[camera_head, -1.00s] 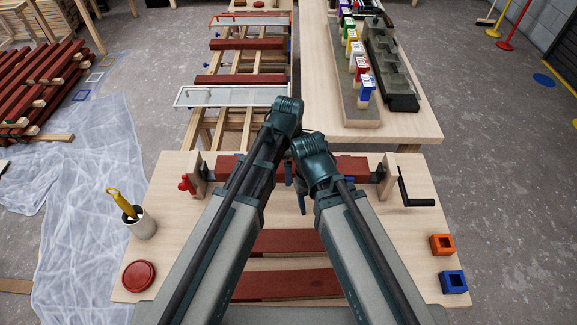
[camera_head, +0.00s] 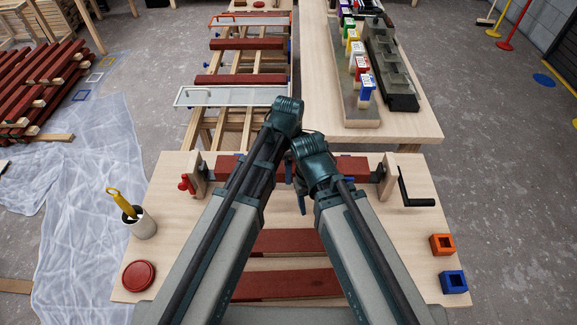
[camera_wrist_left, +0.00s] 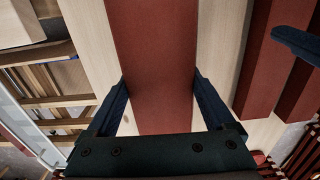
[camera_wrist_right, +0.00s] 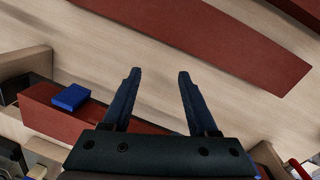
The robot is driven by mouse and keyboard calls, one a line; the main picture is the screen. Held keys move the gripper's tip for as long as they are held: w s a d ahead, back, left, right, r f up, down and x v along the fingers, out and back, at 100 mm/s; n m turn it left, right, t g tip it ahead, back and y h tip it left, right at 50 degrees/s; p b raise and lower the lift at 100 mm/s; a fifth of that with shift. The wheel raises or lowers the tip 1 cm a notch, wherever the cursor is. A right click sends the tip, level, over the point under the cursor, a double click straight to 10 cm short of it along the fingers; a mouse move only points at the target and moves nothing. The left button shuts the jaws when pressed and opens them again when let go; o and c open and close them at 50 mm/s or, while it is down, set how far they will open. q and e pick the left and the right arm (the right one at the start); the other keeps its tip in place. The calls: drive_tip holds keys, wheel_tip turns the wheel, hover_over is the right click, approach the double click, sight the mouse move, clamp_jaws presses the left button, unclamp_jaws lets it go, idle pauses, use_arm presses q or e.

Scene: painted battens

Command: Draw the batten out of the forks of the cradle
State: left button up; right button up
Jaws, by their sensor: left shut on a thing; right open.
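The dark red batten (camera_head: 352,167) lies level across the work table in the cradle, between a left wooden upright (camera_head: 197,174) and a right one (camera_head: 388,177). My arms hide its middle in the head view. In the left wrist view the batten (camera_wrist_left: 150,50) runs between the fingers of my left gripper (camera_wrist_left: 160,100), which is shut on it. My right gripper (camera_wrist_right: 157,85) is open and empty, close beside the batten (camera_wrist_right: 40,112), with bare table between its fingertips. A blue block (camera_wrist_right: 70,97) sits at the batten there.
Two more red battens (camera_head: 287,241) (camera_head: 287,285) lie on the table nearer me. A black crank (camera_head: 410,190) is at the right upright, a red knob (camera_head: 186,183) at the left. A cup (camera_head: 142,224), red lid (camera_head: 139,275), and orange (camera_head: 442,244) and blue (camera_head: 453,282) blocks stand near the edges.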

use_arm(q)
drive_tip(key=c, duration=0.6)
drive_tip(key=shift+r+p, duration=3)
drive_tip(key=shift+r, duration=0.05)
wheel_tip(320, 180, up, 3)
drive_tip(key=p, duration=0.3)
